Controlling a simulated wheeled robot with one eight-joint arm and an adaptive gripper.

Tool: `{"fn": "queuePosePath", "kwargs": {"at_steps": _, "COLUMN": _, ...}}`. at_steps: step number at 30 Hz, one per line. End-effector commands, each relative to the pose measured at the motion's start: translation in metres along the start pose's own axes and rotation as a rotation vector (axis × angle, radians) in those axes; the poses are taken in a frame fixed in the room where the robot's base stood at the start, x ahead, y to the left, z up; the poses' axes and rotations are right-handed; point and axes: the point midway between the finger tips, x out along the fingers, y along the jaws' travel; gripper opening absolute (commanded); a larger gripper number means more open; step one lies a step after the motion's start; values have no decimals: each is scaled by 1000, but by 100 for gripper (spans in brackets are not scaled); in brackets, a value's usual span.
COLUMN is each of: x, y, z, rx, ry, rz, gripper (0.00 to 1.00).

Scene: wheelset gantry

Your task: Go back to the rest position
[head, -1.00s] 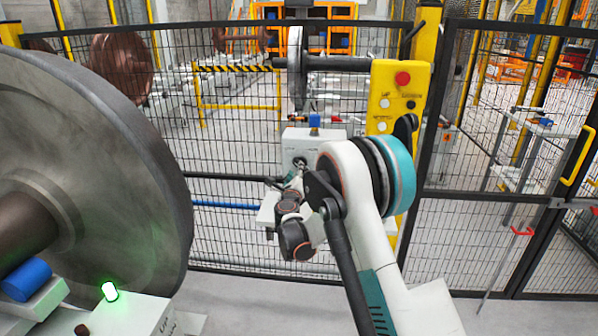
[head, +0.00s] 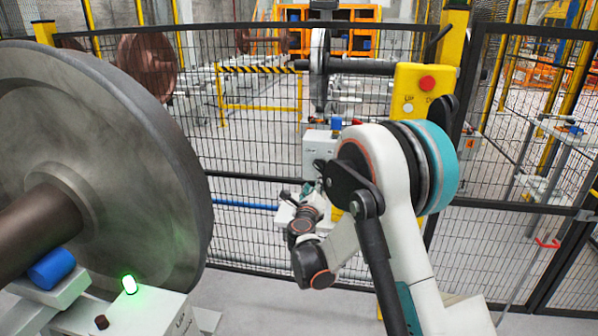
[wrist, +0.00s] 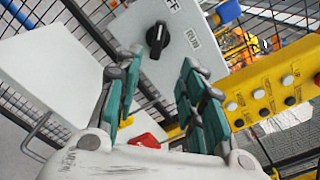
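My gripper (wrist: 160,75) is open and empty in the wrist view, its two teal-padded fingers apart. Beyond the fingertips is a light grey box (wrist: 185,60) with a black rotary knob (wrist: 157,35) and printed labels; the fingers appear apart from the knob. In the head view my folded arm reaches toward the same grey box (head: 316,158) by the fence. My gripper (head: 308,188) is small there, just below the box front, and its fingers are hard to make out. My arm partly hides the box's lower right side.
A large wheel (head: 110,150) on an axle stands at left, with a lit green lamp (head: 129,285) and a blue roller (head: 52,268) below. A yellow button panel (head: 427,84) stands behind my arm; it also shows in the wrist view (wrist: 265,95). Black mesh fence (head: 250,150) spans behind.

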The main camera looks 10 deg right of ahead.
Motion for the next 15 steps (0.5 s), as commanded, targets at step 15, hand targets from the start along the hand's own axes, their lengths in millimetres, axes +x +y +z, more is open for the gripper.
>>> {"fn": "queuePosePath", "kwargs": {"at_steps": 15, "x": -72, "y": -131, "z": -3, "rx": 1021, "ry": 292, "rz": -64, "gripper": 37}}
